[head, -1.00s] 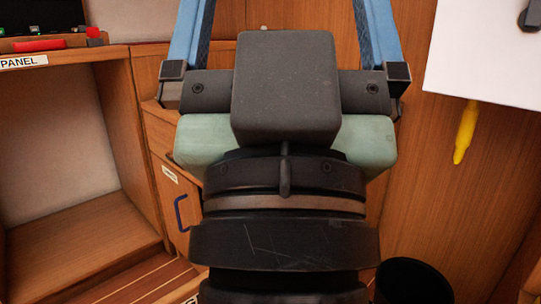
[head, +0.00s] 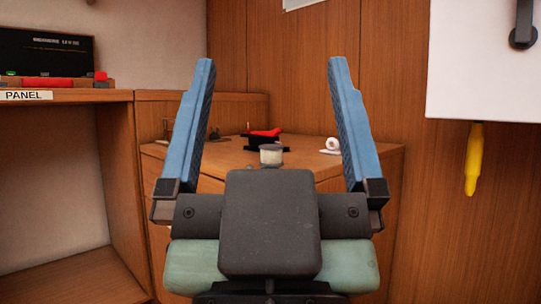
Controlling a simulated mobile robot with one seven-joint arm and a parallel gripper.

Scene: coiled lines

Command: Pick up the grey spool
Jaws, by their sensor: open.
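A small spool-like object with a grey top and pale side (head: 271,154), probably the grey spool, stands upright on the wooden corner counter. My gripper (head: 270,66) is open and empty, its two blue fingers spread wide and pointing away from me. In the picture the object shows between the fingers, just above the dark gripper body, which hides its lower part. I see no contact between the fingers and it.
A black item with a red top (head: 264,138) and a white roll (head: 331,146) are behind it on the counter (head: 218,157). A white box (head: 480,60) with a yellow hanging item (head: 474,160) is at right. A shelf labelled PANEL (head: 60,97) is at left.

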